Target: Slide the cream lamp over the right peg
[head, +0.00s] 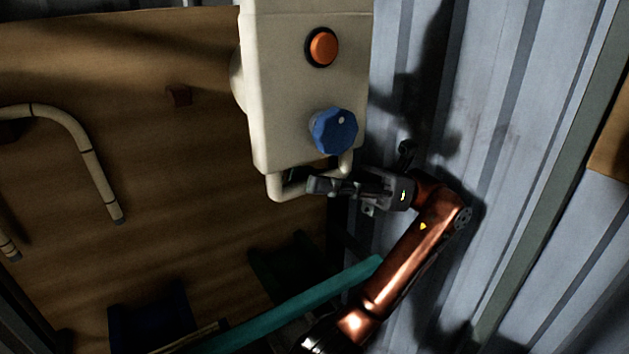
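The cream lamp (280,105) is a large box at the top middle with an orange button, a blue knob and a tube handle (285,190) at its lower end. Its top is cut off by the frame. Part of the bar is hidden behind the fingers. A small dark red block (179,95) stands out from the wooden surface left of the lamp; I cannot tell whether it is a peg.
A bent cream cane (85,150) with dark bands is at the left. A teal bar (300,303) runs diagonally below the lamp, near dark blue and dark green pieces. A corrugated grey wall (500,130) fills the right. The wooden surface (190,190) is mostly bare.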

